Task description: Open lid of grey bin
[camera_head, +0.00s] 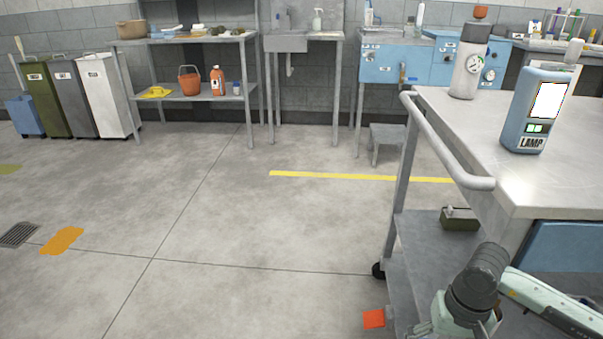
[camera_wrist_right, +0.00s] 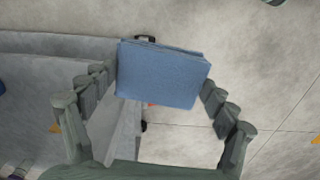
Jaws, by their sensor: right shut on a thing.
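The grey bin (camera_head: 76,97) stands against the back wall at the far left of the head view, between an olive green bin and a white bin. Its top looks closed, with a thin handle on it. My right gripper (camera_wrist_right: 160,78) is shut on a blue block-like thing (camera_wrist_right: 160,75), which looks like a folded cloth, in the right wrist view. The gripper is far from the grey bin. My right arm shows at the lower right of the head view. My left gripper is not in view.
An olive green bin (camera_head: 45,98), a white bin (camera_head: 104,95) and a small blue bin (camera_head: 25,116) flank the grey one. A metal cart (camera_head: 530,185) stands close at right, a shelf (camera_head: 200,102) behind. An orange patch (camera_head: 62,240) marks the otherwise open floor.

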